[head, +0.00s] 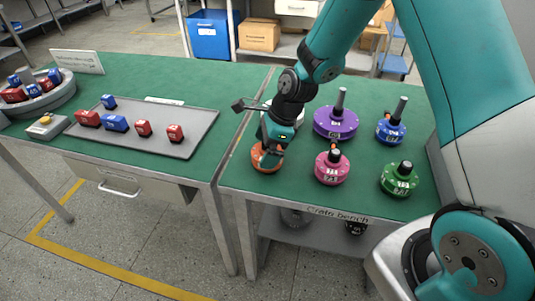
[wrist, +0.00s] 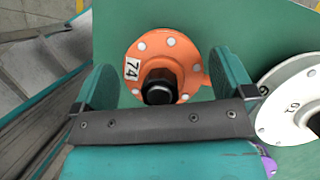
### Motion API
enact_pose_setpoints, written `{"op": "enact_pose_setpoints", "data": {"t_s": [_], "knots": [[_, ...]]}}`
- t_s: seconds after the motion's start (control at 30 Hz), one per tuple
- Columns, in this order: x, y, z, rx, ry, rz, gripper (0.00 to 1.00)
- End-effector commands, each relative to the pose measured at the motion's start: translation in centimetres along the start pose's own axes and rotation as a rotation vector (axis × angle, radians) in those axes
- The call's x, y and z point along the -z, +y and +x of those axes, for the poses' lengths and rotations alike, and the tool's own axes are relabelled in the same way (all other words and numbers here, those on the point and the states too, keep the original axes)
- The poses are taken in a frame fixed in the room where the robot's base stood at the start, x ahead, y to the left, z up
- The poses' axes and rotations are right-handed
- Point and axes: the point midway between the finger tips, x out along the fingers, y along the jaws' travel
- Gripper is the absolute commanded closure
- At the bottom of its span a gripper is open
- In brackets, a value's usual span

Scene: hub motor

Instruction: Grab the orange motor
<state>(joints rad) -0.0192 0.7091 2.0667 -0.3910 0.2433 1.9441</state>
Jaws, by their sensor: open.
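The orange motor (head: 266,160) sits on the green bench top near its left front edge, partly hidden by my gripper (head: 270,145) in the head view. In the wrist view the orange motor (wrist: 190,62) is a round flange with light bolts, a black hub and a white "74" label. My gripper (wrist: 163,85) is open above it. Its two teal fingers stand on either side of the black hub, with clear space between each finger and the hub. I cannot tell how far above the motor the fingertips are.
A white motor (wrist: 290,100) stands close to the right. Purple (head: 336,122), pink (head: 332,168), blue (head: 391,131) and green (head: 398,179) motors stand farther right. A grey tray (head: 185,146) with several red and blue parts lies on the left bench.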

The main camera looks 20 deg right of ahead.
Motion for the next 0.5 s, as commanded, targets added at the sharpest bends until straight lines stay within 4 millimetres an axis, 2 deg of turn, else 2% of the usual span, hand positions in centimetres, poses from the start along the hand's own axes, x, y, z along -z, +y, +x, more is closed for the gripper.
{"op": "enact_pose_setpoints", "data": {"t_s": [0.1,0.3,0.5], "knots": [[0.02,0.02,0.65,-0.001,0.0,0.001,0.0],[0.01,-0.01,0.65,0.001,0.0,0.0,0.02],[0.0,0.0,0.63,0.0,0.0,0.0,0.48]]}}
